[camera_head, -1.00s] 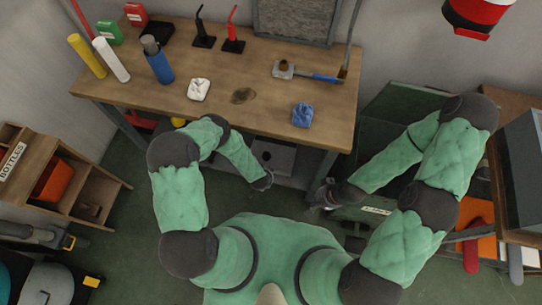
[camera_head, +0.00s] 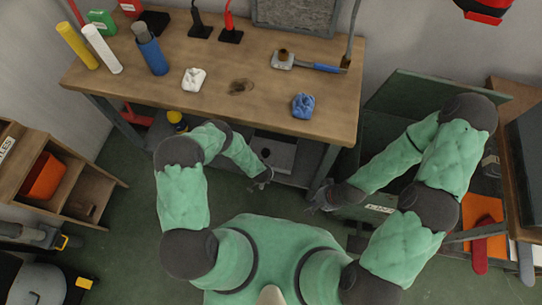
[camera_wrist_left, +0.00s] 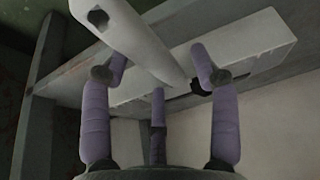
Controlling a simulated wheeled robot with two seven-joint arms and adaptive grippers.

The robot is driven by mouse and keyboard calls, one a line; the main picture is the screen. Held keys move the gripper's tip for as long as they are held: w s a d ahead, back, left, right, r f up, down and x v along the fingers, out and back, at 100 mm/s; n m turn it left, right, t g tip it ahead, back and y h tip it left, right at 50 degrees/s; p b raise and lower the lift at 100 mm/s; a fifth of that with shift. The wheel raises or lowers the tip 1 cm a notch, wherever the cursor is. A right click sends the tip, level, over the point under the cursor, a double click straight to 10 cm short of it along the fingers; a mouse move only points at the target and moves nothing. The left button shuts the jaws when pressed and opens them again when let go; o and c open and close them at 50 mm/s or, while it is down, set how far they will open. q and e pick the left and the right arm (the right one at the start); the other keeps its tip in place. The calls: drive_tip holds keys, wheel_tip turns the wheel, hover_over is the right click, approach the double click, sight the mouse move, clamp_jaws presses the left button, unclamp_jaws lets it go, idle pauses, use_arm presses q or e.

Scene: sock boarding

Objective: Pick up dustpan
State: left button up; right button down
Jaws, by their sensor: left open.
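A pale grey piece with a holed handle (camera_wrist_left: 125,35), which looks like the dustpan, slants across the left wrist view. A pale slotted panel (camera_wrist_left: 245,45) shows behind it; I cannot tell if the two are joined. My left gripper (camera_wrist_left: 158,80) is open, its purple fingers spread just below the handle, with no clear hold on it. In the head view my left gripper (camera_head: 264,178) is low at the workbench's front, by a grey panel (camera_head: 275,152) under it. My right gripper (camera_head: 323,198) is near the bench's right leg; its fingers are too small to read.
The wooden workbench (camera_head: 150,90) holds a blue bottle (camera_head: 152,55), a white cloth (camera_head: 194,79), a blue cloth (camera_head: 303,105) and a hammer (camera_head: 315,66). A wooden cubby shelf (camera_head: 85,200) stands left. A green cabinet (camera_head: 405,90) and red-handled item (camera_head: 480,250) are right.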

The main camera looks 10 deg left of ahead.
use_arm(q)
drive_tip(key=shift+c, duration=0.3)
drive_tip(key=c, duration=0.9)
drive_tip(key=shift+s, duration=0.1)
clamp_jaws()
